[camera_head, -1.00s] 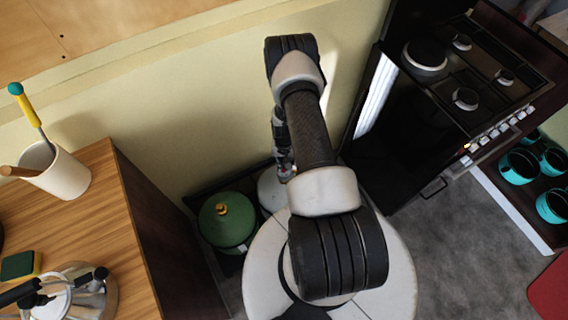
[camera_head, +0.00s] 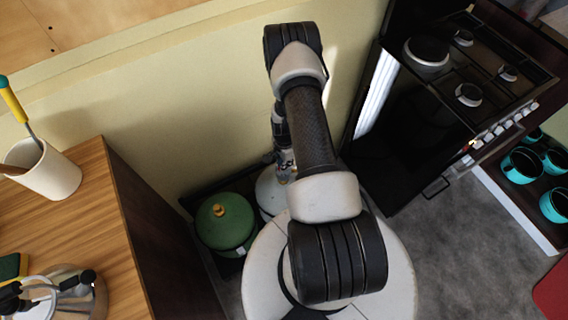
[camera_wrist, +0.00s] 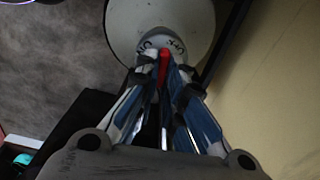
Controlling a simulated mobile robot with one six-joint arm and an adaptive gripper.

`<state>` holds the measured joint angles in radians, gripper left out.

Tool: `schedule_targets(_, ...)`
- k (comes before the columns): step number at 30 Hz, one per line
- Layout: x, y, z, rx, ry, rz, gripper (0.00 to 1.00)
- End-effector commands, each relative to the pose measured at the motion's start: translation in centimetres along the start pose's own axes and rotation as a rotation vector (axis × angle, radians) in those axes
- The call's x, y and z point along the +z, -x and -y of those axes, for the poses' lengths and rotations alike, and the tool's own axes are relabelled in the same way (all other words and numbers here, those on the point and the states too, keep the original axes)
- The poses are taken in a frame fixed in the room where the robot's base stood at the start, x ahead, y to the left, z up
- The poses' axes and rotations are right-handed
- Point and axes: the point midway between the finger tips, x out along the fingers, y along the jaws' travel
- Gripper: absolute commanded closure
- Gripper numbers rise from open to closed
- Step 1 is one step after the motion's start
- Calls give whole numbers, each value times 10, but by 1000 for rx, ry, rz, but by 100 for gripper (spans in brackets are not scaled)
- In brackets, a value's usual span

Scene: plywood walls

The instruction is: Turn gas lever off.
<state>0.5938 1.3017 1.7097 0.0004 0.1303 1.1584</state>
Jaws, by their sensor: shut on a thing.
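The gas lever (camera_wrist: 164,62) is a red bar on the grey-white valve of a round white gas bottle (camera_wrist: 120,25) in the wrist view. Small dark lettering sits on both sides of it; I cannot read it surely. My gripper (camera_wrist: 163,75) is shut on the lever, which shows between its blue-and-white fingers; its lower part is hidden. In the head view the white bottle (camera_head: 267,192) stands at the wall, partly covered by my arm. My gripper (camera_head: 284,172) reaches down over its top. The lever cannot be made out there.
A green gas bottle (camera_head: 225,230) stands left of the white one, beside the wooden counter (camera_head: 88,205). The pale wall (camera_head: 190,110) is close behind. A black stove (camera_head: 420,120) stands right. Grey floor (camera_head: 455,240) is clear at lower right.

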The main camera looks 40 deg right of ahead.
Motion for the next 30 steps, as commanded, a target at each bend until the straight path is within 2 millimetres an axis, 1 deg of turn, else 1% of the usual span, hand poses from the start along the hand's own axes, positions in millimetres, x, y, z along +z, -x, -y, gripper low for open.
schedule_targets(6,0,-1,-1,0,-194,0,100)
schedule_targets(15,0,0,-2,-1,-396,0,100)
schedule_targets(22,0,0,-2,-1,-478,0,100)
schedule_targets(30,1,0,-3,0,-507,0,100)
